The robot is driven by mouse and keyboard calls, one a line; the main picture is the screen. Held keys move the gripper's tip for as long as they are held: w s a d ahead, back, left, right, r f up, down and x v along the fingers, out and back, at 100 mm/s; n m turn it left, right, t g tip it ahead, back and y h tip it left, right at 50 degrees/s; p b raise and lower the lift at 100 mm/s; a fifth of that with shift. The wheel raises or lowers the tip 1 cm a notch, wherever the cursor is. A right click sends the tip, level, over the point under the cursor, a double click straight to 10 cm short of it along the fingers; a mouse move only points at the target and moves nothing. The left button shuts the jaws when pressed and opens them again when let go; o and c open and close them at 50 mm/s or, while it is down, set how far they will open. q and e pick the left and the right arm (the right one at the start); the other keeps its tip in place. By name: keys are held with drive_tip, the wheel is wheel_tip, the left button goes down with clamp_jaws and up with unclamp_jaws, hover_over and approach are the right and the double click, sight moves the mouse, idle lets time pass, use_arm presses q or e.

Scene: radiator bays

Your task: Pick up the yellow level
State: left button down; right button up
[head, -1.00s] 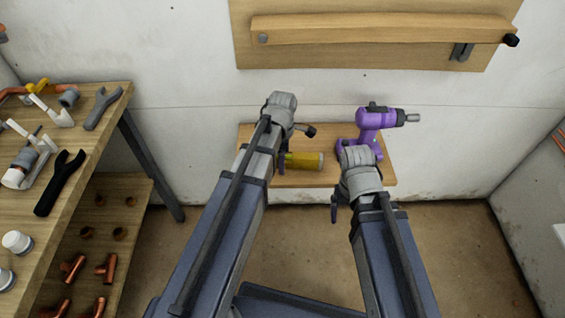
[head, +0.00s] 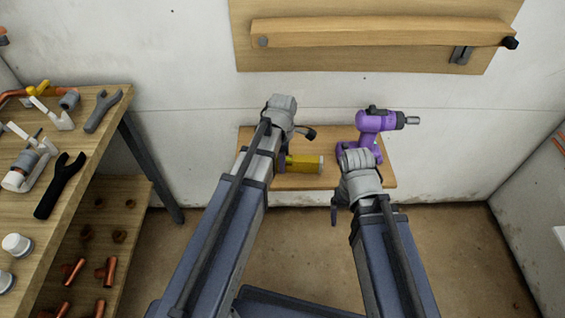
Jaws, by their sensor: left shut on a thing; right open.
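The yellow level (head: 304,163) lies low over the small wooden shelf (head: 290,182) in the head view. Its right end shows; its left part is hidden behind my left arm. My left gripper (head: 287,158) is at the level's left part and is shut on it, though the fingers are mostly hidden by the wrist. I cannot tell whether the level touches the shelf. My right gripper (head: 336,206) is open and empty, in front of the shelf's front edge, to the right of the level.
A purple drill (head: 372,124) stands on the shelf's right side. A wooden board with a rail (head: 380,30) is on the wall above. At the left, a workbench (head: 85,150) holds pipe fittings and wrenches, with copper fittings on its lower shelf. Bare floor lies below.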

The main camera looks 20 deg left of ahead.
use_arm(q)
wheel_tip(320, 180, up, 10)
drive_tip(key=p, duration=1)
idle(0.4)
